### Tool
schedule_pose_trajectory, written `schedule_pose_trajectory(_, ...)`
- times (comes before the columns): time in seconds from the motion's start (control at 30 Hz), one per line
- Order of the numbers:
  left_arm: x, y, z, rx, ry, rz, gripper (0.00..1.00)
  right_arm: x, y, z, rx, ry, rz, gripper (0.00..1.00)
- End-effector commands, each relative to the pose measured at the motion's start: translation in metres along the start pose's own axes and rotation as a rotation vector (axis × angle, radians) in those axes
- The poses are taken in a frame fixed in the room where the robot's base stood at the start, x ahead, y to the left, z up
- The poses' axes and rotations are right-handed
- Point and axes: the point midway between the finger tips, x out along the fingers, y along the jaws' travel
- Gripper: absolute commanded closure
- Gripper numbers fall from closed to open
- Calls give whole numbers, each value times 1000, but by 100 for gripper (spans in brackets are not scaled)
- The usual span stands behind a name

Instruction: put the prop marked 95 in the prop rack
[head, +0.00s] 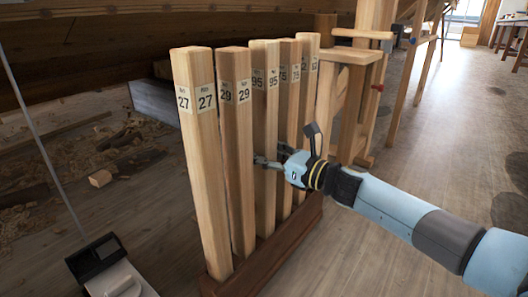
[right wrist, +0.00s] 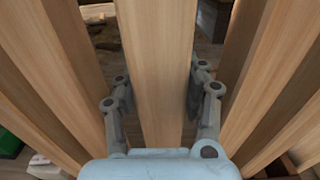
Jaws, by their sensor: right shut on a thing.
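The prop marked 95 (head: 264,105) is a square pale wooden post standing in a row of similar props, between the props marked 29 (head: 237,130) and 75 (head: 288,110). My right gripper (head: 267,160) is shut on it around mid-height. In the right wrist view the fingers (right wrist: 155,95) lie on either side of this post (right wrist: 155,50). The prop rack (head: 267,262) is a low dark reddish wooden base under the row. The foot of prop 95 is mostly hidden behind prop 29 and the rack, so I cannot tell how it sits. My left gripper is not in view.
Prop 27 (head: 203,150) stands at the near end of the rack, and prop 52 (head: 310,75) at the far end. A wooden trestle (head: 372,60) stands behind. A dark and light boxy object (head: 105,268) is at lower left. Floor at right is clear.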

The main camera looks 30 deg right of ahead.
Motion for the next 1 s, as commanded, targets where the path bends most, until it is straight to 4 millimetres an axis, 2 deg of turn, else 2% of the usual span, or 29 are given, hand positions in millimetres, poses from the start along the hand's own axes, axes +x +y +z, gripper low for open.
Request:
schedule_pose_trajectory(0.03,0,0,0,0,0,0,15,1,0,2,-1,-4,1,54)
schedule_pose_trajectory(0.2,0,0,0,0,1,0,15,0,0,1,0,-3,1,32)
schedule_pose_trajectory(0.23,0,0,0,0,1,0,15,0,0,1,0,-2,1,31)
schedule_pose_trajectory(0.47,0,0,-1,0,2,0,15,-1,0,-1,0,2,0,31)
schedule_pose_trajectory(0.57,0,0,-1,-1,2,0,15,-7,0,-1,0,3,0,31)
schedule_pose_trajectory(0.8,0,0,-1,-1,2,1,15,-47,0,-1,0,3,3,31)
schedule_pose_trajectory(1.0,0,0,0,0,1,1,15,-69,0,0,-1,0,2,31)
